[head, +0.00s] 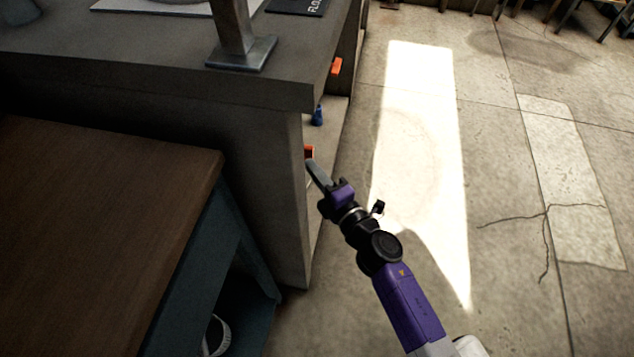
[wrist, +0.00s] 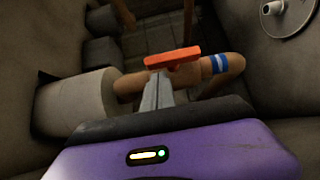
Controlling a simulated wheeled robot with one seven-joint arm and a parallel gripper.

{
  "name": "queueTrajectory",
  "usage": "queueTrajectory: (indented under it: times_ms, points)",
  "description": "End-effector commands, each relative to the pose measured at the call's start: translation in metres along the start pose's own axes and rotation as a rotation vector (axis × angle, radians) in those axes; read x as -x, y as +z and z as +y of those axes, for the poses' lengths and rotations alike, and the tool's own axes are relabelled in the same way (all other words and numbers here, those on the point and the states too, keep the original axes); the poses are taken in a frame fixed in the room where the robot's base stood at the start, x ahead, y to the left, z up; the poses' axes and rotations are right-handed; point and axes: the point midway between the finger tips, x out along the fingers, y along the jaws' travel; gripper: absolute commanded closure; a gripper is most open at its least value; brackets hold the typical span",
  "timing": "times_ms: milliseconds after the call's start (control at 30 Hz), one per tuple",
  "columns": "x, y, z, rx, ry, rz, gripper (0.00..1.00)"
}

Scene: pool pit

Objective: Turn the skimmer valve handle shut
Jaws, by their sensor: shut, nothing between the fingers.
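An orange-red valve handle (wrist: 172,58) sits in front of my gripper (wrist: 160,76) in the wrist view. It looks roughly in line with a copper-coloured pipe (wrist: 130,84) behind it, which has a blue and white band (wrist: 220,63). My fingers are shut and empty, their tips at the handle's lower edge; I cannot tell whether they touch it. In the head view my gripper (head: 313,168) reaches into the opening under the grey counter, beside the red handle (head: 309,152), which is mostly hidden. No label shows that this is the skimmer valve.
Blue (head: 317,116) and orange (head: 336,66) parts sit farther along the opening. The grey counter (head: 150,80) overhangs it. A brown-topped table (head: 100,210) stands at the left. A thick grey cylinder (wrist: 75,103) is left of the pipe. The concrete floor (head: 500,150) at right is clear.

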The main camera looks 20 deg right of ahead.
Motion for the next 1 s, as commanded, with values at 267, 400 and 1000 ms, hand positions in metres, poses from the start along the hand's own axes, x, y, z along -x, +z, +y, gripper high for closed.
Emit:
queueTrajectory:
  times_ms: [267,400,1000]
  points:
    - [-0.0087,0.0096,-0.0007,0.0,-0.001,-0.001,1.0]
    - [-0.0086,0.0096,-0.0007,0.0,-0.001,-0.001,1.0]
    - [-0.0094,0.0101,0.0037,-0.035,-0.034,0.0,1.0]
